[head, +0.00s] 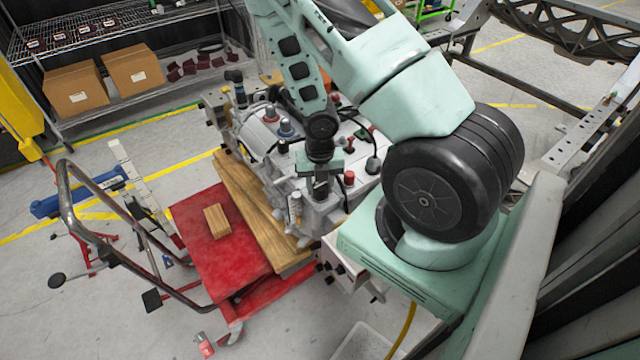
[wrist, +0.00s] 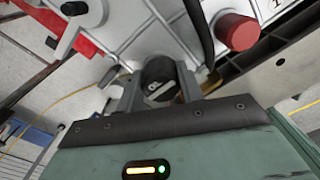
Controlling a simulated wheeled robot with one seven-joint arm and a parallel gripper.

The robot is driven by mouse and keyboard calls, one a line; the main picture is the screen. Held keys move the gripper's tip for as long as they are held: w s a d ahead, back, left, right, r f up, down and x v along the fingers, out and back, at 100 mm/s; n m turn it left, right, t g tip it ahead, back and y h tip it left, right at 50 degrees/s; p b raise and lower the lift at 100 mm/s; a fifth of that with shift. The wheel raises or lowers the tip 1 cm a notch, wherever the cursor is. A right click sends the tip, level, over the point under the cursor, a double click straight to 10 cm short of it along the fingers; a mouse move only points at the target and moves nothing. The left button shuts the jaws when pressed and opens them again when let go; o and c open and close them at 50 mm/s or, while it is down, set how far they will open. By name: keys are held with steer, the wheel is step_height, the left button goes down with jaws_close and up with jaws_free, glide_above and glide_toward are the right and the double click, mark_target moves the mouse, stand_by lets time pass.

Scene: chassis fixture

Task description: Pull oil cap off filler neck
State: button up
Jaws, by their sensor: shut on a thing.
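The black oil cap (wrist: 160,82) with white lettering on its top shows in the wrist view, between the two fingers of my gripper (wrist: 160,92). The fingers are shut on its sides. The filler neck is hidden behind the cap and fingers, so I cannot tell whether the cap is seated on it or apart from it. In the head view my gripper (head: 320,185) points down over the near right part of the grey engine assembly (head: 278,135). The cap is not clear in the head view.
A red cap (wrist: 237,31) and a black hose stand close by. The engine rests on wooden boards (head: 240,195) on a red cart (head: 205,270) with a loose wooden block (head: 216,221). A shelf with cardboard boxes (head: 78,88) stands behind.

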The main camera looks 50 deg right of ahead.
steer(key=shift+r+p, duration=1.8)
steer(key=shift+r, duration=0.45)
